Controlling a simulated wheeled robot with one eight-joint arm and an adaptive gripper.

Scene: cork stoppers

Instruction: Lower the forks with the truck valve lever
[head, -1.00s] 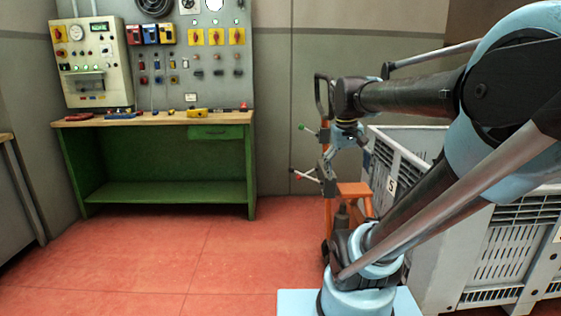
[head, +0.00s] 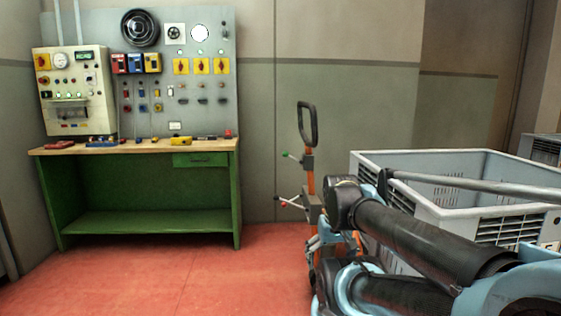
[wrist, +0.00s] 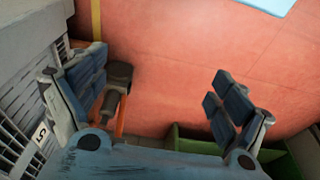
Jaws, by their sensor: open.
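The orange truck (head: 311,185) stands upright, with a black loop handle (head: 307,125) on top. I cannot tell which is the valve lever. The forks are not clearly in view. My gripper (wrist: 168,105) is open and empty in the wrist view, with its fingers spread wide. A dark and orange part of the truck (wrist: 119,78) shows beside the left finger. In the head view my gripper hangs low by the truck column, partly hidden by my arm.
A grey crate (head: 450,158) stands right of the truck, close to my arm; its slatted side (wrist: 22,85) is at left in the wrist view. A green workbench (head: 140,215) stands at the back left. The red floor (head: 200,265) between is clear.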

